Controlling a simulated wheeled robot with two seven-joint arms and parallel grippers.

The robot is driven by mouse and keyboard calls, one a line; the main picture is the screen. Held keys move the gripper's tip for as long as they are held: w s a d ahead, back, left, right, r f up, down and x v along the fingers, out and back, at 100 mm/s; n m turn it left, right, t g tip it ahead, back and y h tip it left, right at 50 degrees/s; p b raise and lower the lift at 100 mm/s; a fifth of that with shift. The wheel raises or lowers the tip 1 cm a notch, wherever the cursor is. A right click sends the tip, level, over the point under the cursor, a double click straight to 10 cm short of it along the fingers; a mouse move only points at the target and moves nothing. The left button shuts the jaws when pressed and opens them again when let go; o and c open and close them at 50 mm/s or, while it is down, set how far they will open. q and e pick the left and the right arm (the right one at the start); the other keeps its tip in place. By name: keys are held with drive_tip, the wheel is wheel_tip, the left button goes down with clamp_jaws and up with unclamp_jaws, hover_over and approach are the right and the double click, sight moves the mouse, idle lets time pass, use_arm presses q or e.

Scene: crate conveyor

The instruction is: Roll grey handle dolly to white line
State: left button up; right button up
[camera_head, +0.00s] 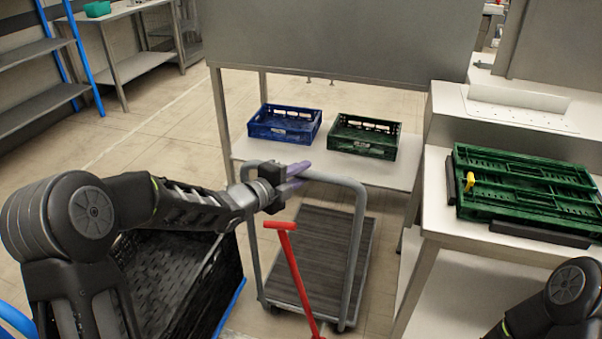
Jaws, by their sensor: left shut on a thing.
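The grey handle dolly has a tubular grey handle (357,215) and a dark ribbed deck (318,243), which is empty. It stands on the floor ahead of me, in front of the low shelf. My left gripper (296,178) reaches in from the left and is shut on the top bar of the handle, near its left end. The gripper covers part of the bar. A pale line (143,124) runs across the floor tiles at left. My right arm shows at the lower right, but its gripper is out of view.
A red T-shaped handle (296,273) rises in front of the deck. A black crate (168,275) stands left of the dolly. Blue (285,134) and green (364,148) crates sit on the low shelf. A steel table (433,215) at right bears green crates. Floor at left is open.

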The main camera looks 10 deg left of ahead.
use_arm(q)
clamp_jaws()
idle(0.9)
